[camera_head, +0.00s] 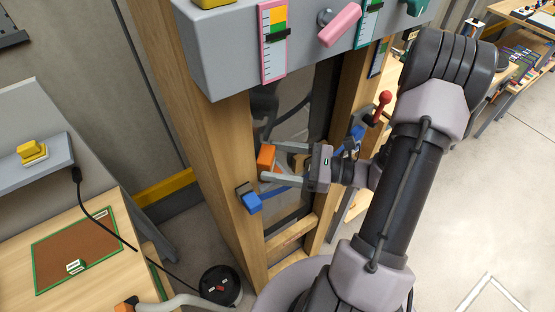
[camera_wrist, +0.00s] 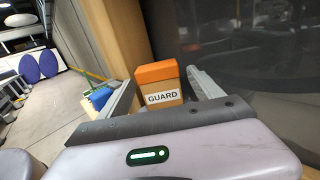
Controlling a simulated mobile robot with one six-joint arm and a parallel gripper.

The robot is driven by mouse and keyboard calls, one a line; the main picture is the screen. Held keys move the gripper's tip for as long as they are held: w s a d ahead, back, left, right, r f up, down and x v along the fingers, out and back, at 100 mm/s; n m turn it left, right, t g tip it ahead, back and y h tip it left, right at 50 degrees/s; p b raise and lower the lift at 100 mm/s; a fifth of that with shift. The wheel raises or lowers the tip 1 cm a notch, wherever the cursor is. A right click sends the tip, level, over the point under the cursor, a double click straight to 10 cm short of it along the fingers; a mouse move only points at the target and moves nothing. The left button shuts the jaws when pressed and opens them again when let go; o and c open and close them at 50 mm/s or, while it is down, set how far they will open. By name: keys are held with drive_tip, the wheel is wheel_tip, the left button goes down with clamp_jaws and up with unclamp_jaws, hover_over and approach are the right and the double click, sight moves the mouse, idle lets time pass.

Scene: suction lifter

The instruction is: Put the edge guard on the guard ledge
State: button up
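The edge guard (camera_head: 266,158) is an orange block at the edge of the wooden post in the head view. In the wrist view the edge guard (camera_wrist: 158,75) shows a white label reading GUARD. My gripper (camera_head: 270,162) reaches it from the right, with one finger above and one below it. In the wrist view my gripper (camera_wrist: 162,77) has its fingers apart on either side of the guard. A gap shows at the right finger; contact at the left finger is hard to tell. I cannot tell for certain which surface is the guard ledge.
A blue clamp (camera_head: 250,199) sits on the post just below the guard. A grey panel box (camera_head: 225,60) with a pink handle (camera_head: 340,25) overhangs above. A grey shelf (camera_head: 15,170) bears a yellow block at left, above a bench with a green-edged brown mat (camera_head: 60,250).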

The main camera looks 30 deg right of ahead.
drive_tip(key=shift+r+p, duration=0.3)
drive_tip(key=v, duration=1.2)
drive_tip(key=shift+s+f, duration=0.1)
drive_tip(key=shift+f, duration=0.05)
